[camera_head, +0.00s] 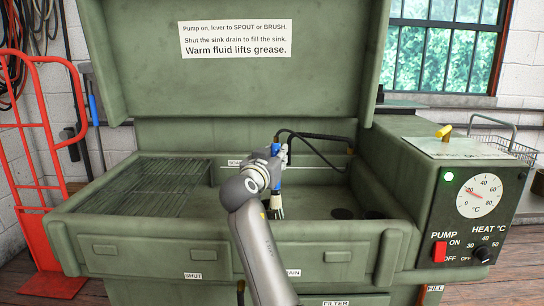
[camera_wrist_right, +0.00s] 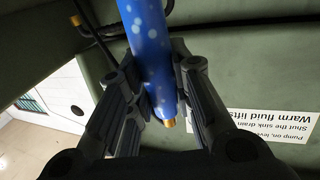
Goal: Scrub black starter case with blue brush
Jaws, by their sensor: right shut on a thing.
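The blue brush (camera_head: 277,179) hangs roughly upright over the right part of the washer sink, with pale bristles pointing down. In the right wrist view its blue handle (camera_wrist_right: 147,45) passes between the fingers and ends in a gold tip. My right gripper (camera_head: 278,153) is shut around the handle; its fingers (camera_wrist_right: 160,80) show on both sides of it. I cannot make out the black starter case for certain; two dark round shapes (camera_head: 342,213) lie at the sink's right side, too unclear to name. My left gripper is not in view.
The green washer's lid (camera_head: 235,85) stands open behind the sink. A black hose (camera_head: 318,150) loops right from the brush. A wire rack (camera_head: 150,185) covers the left side. The control panel (camera_head: 475,215) is at right, its red pump switch (camera_head: 439,251) at the front.

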